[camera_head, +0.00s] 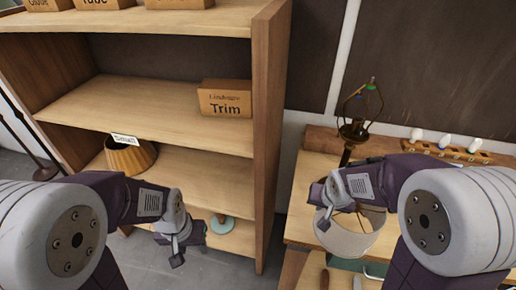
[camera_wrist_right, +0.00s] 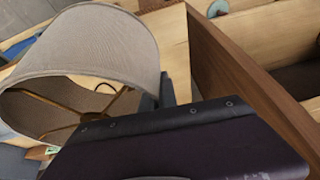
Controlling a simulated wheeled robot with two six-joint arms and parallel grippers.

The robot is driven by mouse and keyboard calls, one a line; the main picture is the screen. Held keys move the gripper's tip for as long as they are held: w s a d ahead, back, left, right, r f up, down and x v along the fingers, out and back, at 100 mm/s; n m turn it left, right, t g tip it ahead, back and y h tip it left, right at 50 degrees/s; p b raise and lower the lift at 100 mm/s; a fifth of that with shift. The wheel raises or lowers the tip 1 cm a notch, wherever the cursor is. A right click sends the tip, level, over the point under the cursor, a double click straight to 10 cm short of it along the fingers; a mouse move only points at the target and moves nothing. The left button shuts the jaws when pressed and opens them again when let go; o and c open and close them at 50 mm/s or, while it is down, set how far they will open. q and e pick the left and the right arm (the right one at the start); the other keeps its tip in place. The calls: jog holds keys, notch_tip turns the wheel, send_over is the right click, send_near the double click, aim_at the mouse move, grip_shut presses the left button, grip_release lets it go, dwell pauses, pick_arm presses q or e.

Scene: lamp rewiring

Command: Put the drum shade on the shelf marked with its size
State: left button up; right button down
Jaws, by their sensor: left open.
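The drum shade (camera_head: 352,240) is beige fabric with an open rim. It is at the front left of the workbench in the head view, slightly tilted. In the right wrist view the shade (camera_wrist_right: 95,45) fills the upper left, with brass spokes inside. My right gripper (camera_head: 328,208) is at its left rim; its dark fingers (camera_wrist_right: 158,100) appear closed on the shade's wall. My left gripper (camera_head: 178,250) is open and empty in front of the lower shelves. The shelf unit (camera_head: 160,105) stands at the left. A small white tag (camera_head: 125,138), hard to read, perhaps "Small", is by a yellow pleated shade (camera_head: 130,158).
A wooden block marked "Trim" (camera_head: 225,100) stands on the middle shelf. A teal round base (camera_head: 222,224) is on a low shelf. The unit's side panel (camera_head: 268,130) stands between the shelves and the workbench (camera_head: 300,228). A bare lamp (camera_head: 352,130) and a bulb rack (camera_head: 445,150) are on the bench.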

jog(key=shift+w+a+f+n+y, duration=0.15)
jog(key=shift+f+n+y, duration=0.25)
jog(key=shift+f+n, duration=0.5)
jog(key=shift+w+d+f+n, duration=0.25)
jog(key=shift+f+n, duration=0.2)
jog(key=shift+n, duration=0.35)
jog(key=shift+y, duration=0.3)
